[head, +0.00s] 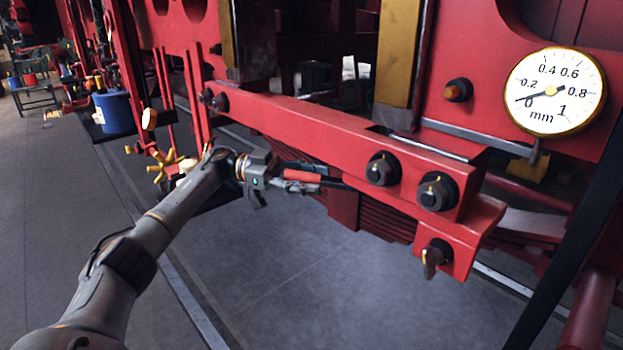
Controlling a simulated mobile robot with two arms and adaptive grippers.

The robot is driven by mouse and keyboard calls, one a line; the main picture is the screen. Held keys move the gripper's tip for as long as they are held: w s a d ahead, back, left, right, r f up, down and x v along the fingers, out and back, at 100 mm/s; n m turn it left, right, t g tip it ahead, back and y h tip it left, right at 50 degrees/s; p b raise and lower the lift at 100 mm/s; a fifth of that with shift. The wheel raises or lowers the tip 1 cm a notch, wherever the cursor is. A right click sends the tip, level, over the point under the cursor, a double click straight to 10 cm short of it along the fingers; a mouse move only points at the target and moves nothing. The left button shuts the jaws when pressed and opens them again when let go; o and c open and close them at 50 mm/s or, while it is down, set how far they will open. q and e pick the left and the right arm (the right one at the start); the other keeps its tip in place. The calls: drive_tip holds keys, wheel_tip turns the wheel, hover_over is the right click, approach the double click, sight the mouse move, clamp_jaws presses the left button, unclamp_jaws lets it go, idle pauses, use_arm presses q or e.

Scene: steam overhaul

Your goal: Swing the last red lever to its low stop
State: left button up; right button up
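The red lever (302,176) shows in the head view as a short red grip on a dark bar. It lies almost level, just below the long red beam, and the bar's far end runs behind the beam's lower edge. My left gripper (298,184) reaches in from the left and is at the red grip, its grey fingers along it. It appears shut on the grip, though the far finger is partly hidden. My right gripper is not in view.
The long red beam (320,135) with dark bolts (437,192) runs close above the gripper. A dial gauge (555,92) marked in mm is at the upper right. The floor (310,270) below is clear.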

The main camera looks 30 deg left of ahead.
use_arm(q)
drive_tip(key=v, duration=1.2)
idle(0.5)
